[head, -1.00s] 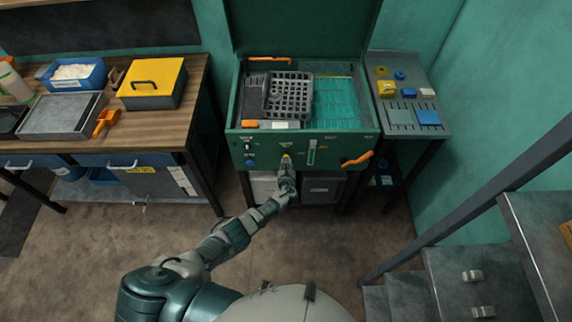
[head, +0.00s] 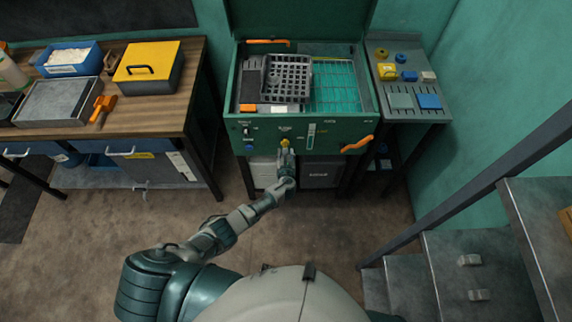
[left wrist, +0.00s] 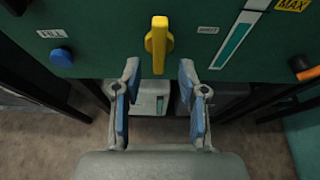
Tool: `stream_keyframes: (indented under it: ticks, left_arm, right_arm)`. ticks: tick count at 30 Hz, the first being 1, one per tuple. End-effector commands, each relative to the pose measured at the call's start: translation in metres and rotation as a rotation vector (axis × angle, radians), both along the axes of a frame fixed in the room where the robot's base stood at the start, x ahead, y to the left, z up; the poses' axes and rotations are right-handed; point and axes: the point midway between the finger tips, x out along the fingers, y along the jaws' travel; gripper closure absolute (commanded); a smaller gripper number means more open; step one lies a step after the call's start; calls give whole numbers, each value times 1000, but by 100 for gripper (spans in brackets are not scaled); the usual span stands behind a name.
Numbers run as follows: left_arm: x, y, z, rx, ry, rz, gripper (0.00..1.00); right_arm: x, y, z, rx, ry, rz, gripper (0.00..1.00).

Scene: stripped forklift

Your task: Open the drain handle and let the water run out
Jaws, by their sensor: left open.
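A yellow handle (head: 285,143) hangs upright on the front of the green wash machine (head: 262,140). It shows large in the left wrist view (left wrist: 159,44), pointing straight down. My left gripper (head: 286,154) is just in front of and below it in the head view. In the left wrist view my left gripper (left wrist: 158,78) is open and empty, one finger on each side below the handle. The handle's lower end lies centrally between the fingers' line; contact is not visible. The label near the handle is unreadable. No running water shows. My right gripper is out of view.
The panel also has a blue knob (left wrist: 61,57) marked FILL, a level gauge (left wrist: 232,45) and an orange lever (head: 357,145). A grey container (left wrist: 152,98) stands beneath. A wooden workbench (head: 150,118) is left; a side table (head: 400,112) and stairs with railing (head: 470,175) are right.

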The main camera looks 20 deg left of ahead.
Motion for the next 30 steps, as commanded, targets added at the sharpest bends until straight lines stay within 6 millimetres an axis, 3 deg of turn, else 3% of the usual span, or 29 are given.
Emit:
stream_keyframes:
  ticks: [6,13,30]
  left_arm:
    - [-37,-11,14,-4,2,-2,58]
    - [-64,-20,26,-1,3,-1,58]
    - [-70,-22,29,1,4,-1,58]
  right_arm:
    - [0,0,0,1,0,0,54]
    - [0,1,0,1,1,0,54]
    - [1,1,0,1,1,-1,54]
